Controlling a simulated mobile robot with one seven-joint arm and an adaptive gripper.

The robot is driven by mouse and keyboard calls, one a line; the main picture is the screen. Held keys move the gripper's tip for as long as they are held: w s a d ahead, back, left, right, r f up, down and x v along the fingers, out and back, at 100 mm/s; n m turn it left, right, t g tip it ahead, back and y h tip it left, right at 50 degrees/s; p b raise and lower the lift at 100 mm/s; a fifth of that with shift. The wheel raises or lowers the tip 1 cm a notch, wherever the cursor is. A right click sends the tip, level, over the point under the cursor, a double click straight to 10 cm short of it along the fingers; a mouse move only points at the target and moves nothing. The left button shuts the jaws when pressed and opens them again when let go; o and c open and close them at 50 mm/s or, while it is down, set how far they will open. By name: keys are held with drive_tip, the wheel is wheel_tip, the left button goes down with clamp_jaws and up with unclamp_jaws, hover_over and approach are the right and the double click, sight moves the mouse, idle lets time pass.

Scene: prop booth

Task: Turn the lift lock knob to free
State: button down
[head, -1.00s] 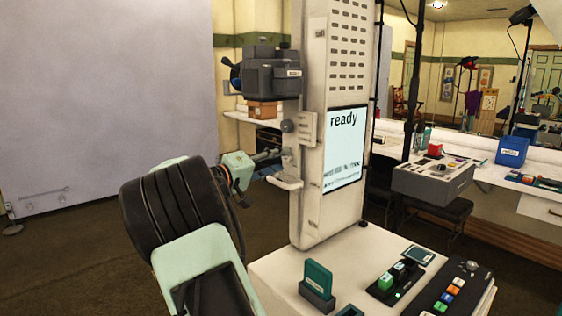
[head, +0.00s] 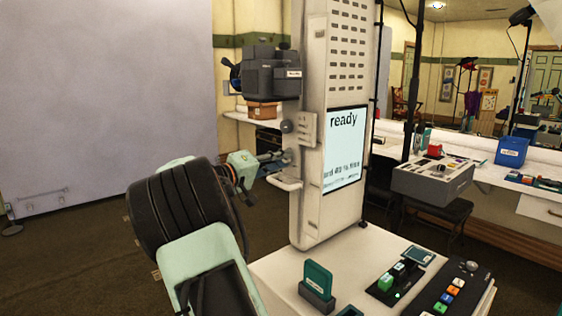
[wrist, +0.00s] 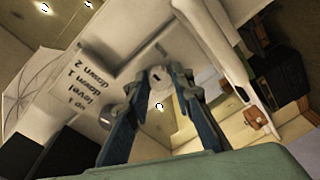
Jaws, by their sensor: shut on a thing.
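My gripper (head: 284,160) reaches from the left to the side of the pale upright column (head: 316,215). It also shows in the wrist view (wrist: 162,82), its two dark blue fingers closed in on a small pale round knob (wrist: 157,73). The fingers largely hide this knob in the head view. I cannot read which setting the knob points to. A pale plate beside it, upside down in the wrist view, carries the words "up 1", "level", "down 1" and "down 2" (wrist: 90,80).
A dark round knob (head: 287,126) sits just above my fingers, with a boxy grey camera (head: 268,72) higher up. A pale ledge (head: 285,182) juts out just below. The screen (head: 344,150) reads "ready". A console (head: 375,262) with a teal card and buttons stands in front.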

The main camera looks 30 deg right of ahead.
drive_tip(key=n+p, duration=0.5)
drive_tip(key=n+g+p, duration=0.1)
drive_tip(key=n+p, duration=1.1)
drive_tip(key=shift+w+r+y, duration=0.15)
drive_tip(key=shift+r+y, duration=0.15)
idle(0.4)
drive_tip(key=c, duration=1.7)
unclamp_jaws()
drive_tip(key=shift+a, duration=0.15)
drive_tip(key=a, duration=0.4)
drive_tip(key=s+a, duration=0.1)
drive_tip(key=a, duration=0.6)
drive_tip(key=shift+s+a+r, duration=0.3)
drive_tip(key=shift+s+r, duration=0.05)
